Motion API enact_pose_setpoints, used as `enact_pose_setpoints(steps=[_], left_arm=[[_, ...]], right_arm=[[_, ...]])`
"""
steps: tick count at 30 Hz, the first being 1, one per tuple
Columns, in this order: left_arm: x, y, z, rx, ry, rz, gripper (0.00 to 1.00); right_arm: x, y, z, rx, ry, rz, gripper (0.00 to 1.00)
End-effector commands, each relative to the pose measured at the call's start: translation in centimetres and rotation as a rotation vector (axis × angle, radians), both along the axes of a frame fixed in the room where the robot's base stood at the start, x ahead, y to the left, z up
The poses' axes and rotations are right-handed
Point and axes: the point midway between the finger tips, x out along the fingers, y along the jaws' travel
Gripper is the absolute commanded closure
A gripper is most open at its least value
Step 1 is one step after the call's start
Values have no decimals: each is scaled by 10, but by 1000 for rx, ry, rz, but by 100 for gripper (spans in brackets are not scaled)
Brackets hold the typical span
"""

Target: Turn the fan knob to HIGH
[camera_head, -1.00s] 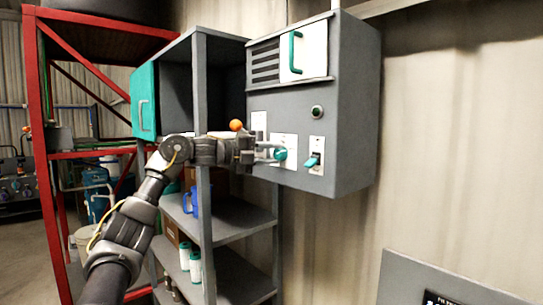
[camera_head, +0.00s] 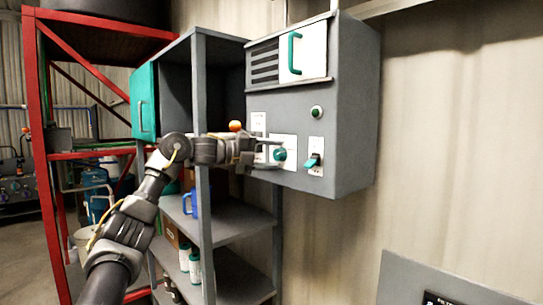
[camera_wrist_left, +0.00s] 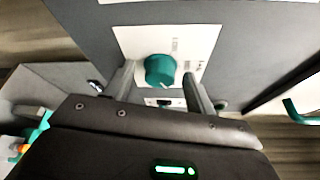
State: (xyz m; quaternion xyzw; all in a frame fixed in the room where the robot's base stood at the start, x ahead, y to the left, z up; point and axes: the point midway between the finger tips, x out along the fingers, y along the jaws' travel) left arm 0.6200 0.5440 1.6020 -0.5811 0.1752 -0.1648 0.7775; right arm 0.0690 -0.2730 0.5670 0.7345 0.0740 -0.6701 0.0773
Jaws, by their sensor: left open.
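The fan knob (camera_head: 280,154) is a round teal knob on a white plate on the front of the grey control box (camera_head: 350,110). In the left wrist view the knob (camera_wrist_left: 160,71) sits between the two fingers, with a gap on each side. The plate's printed marks are too small to read. My left gripper (camera_head: 272,154) is open around the knob, one finger above and one below it in the head view. The fingers (camera_wrist_left: 160,85) appear clear of the knob. My right gripper is not in view.
A teal lever switch (camera_head: 313,160) is close right of the knob, and a green button (camera_head: 317,111) is above it. An orange ball (camera_head: 235,126) is near my left wrist. Grey shelves (camera_head: 240,218) with bottles stand below; a red frame (camera_head: 40,150) is at left.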

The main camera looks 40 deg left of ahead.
Motion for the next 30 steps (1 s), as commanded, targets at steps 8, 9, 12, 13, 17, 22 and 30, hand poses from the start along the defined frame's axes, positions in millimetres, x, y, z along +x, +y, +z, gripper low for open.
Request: enact_pose_setpoints(steps=[8, 9, 12, 13, 17, 22, 30], left_arm=[[-13, 7, -1, 0, -2, 2, 45], [-18, 11, -1, 0, -3, 2, 45], [-36, 20, 1, 0, -4, 4, 45], [-42, 23, 2, -1, -4, 3, 45], [-65, 35, 5, -1, -3, 3, 45], [-86, 45, 8, -1, -1, 2, 45], [-96, 50, 9, 0, 0, 0, 45]], right_arm=[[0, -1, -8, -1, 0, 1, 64], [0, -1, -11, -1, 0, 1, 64], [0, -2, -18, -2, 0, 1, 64], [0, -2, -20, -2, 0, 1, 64], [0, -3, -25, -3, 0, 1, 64], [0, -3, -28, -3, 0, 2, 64], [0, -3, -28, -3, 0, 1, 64]])
